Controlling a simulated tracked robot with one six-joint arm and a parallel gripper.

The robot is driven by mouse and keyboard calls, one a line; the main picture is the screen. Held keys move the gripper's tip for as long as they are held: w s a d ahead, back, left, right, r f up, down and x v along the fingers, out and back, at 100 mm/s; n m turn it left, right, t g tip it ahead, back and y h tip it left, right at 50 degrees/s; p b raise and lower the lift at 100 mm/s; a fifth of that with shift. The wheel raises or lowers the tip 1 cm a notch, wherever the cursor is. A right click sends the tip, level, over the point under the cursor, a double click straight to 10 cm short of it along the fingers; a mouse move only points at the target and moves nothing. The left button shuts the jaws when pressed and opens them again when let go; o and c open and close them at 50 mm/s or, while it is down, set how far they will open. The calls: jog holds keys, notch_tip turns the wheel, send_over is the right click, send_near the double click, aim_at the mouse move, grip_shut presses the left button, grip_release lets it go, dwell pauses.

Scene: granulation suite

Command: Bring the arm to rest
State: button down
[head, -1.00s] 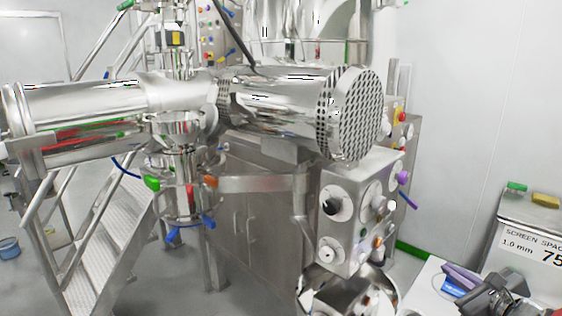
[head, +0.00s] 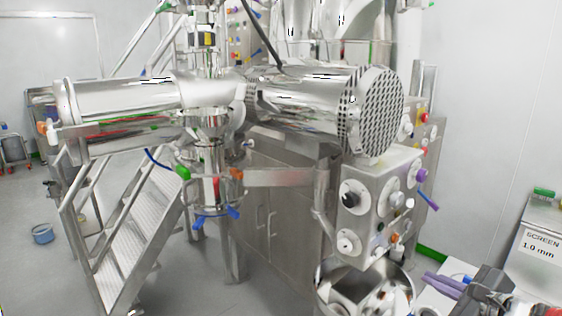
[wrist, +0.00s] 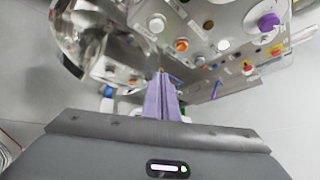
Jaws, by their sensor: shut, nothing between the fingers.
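My gripper (head: 428,278) is at the lower right of the head view, its purple fingers pointing left. In the wrist view my gripper (wrist: 162,76) shows its two purple fingers side by side, closed together with nothing held. The fingers are close in the picture to the grey control box (head: 375,200) and the steel bowl (head: 335,272); the exact gap cannot be told. Most of my arm is out of view.
A large steel granulator (head: 300,110) with a perforated round end fills the middle. A bin labelled SCREEN (head: 540,240) stands at the right edge.

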jog(key=s+a+f+n+g+y, duration=0.1)
jog(key=s+a+n+g, duration=0.2)
jog(key=a+n, duration=0.45)
jog(key=s+a+f+n+g+y, duration=0.15)
jog(key=a+n, duration=0.25)
jog(key=a, duration=0.6)
jog(key=s+a+r+n+g+h, duration=0.1)
jog(key=s+a+n+g+h, duration=0.2)
jog(key=s+n, duration=0.8)
jog(key=a+n+h, duration=0.1)
jog(key=n, duration=0.2)
jog(key=shift+a+r, duration=0.15)
jog(key=shift+r, duration=0.05)
jog(key=shift+n+h, duration=0.25)
jog(key=c, duration=2.5)
grip_release()
